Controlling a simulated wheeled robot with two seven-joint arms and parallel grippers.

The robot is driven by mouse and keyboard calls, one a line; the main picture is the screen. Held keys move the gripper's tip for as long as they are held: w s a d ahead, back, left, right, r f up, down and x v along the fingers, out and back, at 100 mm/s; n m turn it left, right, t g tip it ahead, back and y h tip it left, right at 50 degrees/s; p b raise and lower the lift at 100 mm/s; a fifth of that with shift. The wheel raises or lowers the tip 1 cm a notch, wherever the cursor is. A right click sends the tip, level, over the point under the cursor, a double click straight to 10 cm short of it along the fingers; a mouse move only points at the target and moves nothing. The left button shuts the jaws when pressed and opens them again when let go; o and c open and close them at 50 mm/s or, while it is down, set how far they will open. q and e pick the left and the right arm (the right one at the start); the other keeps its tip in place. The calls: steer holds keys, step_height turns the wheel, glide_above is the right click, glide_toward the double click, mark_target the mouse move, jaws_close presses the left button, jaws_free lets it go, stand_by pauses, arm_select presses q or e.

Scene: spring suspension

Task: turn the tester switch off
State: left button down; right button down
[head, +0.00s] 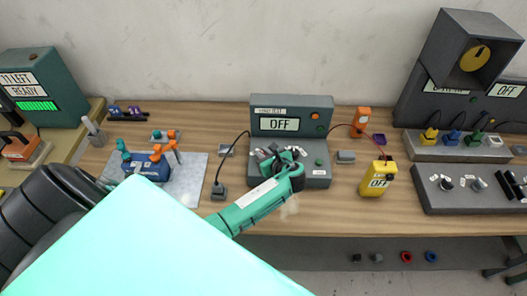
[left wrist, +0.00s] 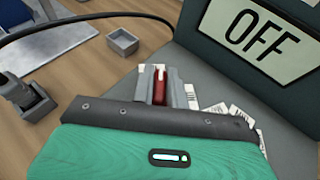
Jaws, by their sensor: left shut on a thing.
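The tester (head: 322,112) is a dark grey-green box with an upright display and a sloping grey base at the middle of the bench. Its display (head: 279,124) reads OFF, and it also reads OFF in the left wrist view (left wrist: 262,42). My left gripper (head: 277,157) is over the left part of the tester's base. In the left wrist view its grey fingers (left wrist: 160,82) are shut around a narrow red switch lever (left wrist: 159,88). The fingers and gripper body hide the lever's base, so its tilt is hard to judge. My right gripper is not in view.
A small grey open box (left wrist: 123,41) and a dark cable connector (head: 219,191) lie left of the tester. A yellow meter reading OFF (head: 378,179) stands to its right. A blue device (head: 147,168) sits on a pale mat further left. Cables run to the tester.

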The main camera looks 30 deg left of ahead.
arm_select(q)
steer(key=shift+n+g+y, duration=0.4)
steer(key=shift+n+g, duration=0.7)
steer(key=shift+g, duration=0.1)
steer(key=c, duration=1.4)
jaws_free()
steer(key=b+v, duration=0.3)
steer(key=v, duration=1.1)
steer(key=shift+b, duration=0.35)
